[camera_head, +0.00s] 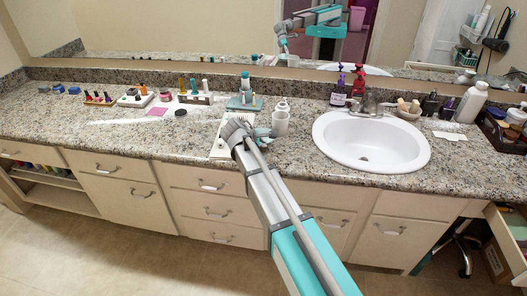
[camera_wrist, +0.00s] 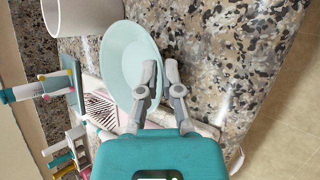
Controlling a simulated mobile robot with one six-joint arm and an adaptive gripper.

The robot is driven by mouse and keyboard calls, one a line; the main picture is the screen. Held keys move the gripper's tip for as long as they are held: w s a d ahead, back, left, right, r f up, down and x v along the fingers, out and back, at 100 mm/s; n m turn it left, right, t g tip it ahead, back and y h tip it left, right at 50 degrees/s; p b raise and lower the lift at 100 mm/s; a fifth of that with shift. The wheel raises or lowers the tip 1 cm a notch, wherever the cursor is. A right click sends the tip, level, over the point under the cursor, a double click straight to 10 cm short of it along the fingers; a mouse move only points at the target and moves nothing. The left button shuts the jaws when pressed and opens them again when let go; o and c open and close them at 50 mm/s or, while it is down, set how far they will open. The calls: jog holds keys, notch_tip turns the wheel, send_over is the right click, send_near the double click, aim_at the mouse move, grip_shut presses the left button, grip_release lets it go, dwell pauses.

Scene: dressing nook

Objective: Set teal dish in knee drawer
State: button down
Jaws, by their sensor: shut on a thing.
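The pale teal dish (camera_wrist: 122,62) is in the wrist view, an oval-looking shallow dish seen from above. My gripper (camera_wrist: 161,72) is shut on its rim at the right side, with one finger over the dish and one outside it. In the head view my gripper (camera_head: 246,128) is over the counter left of the sink, and the arm hides part of this spot. The dish looks close to the counter; whether it touches is unclear. An open drawer (camera_head: 507,238) shows at the far right below the counter, its inside partly visible.
The sink (camera_head: 372,142) lies to the right. Bottles and a dark basket (camera_head: 503,136) are farther right. Nail polish racks (camera_head: 195,98) stand at the back left.

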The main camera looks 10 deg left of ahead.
jog(key=shift+f+b, duration=1)
jog(key=shift+f, duration=0.3)
jog(key=shift+f, duration=0.1)
jog(key=c, duration=1.1)
grip_release()
jog(key=shift+r, duration=0.25)
jog(key=shift+s+a+r+p, duration=0.2)
jog(key=shift+s+r+p, duration=0.2)
jog(key=shift+p, duration=0.15)
jog(key=shift+p+v, duration=3.65)
jog(key=shift+v, duration=1.75)
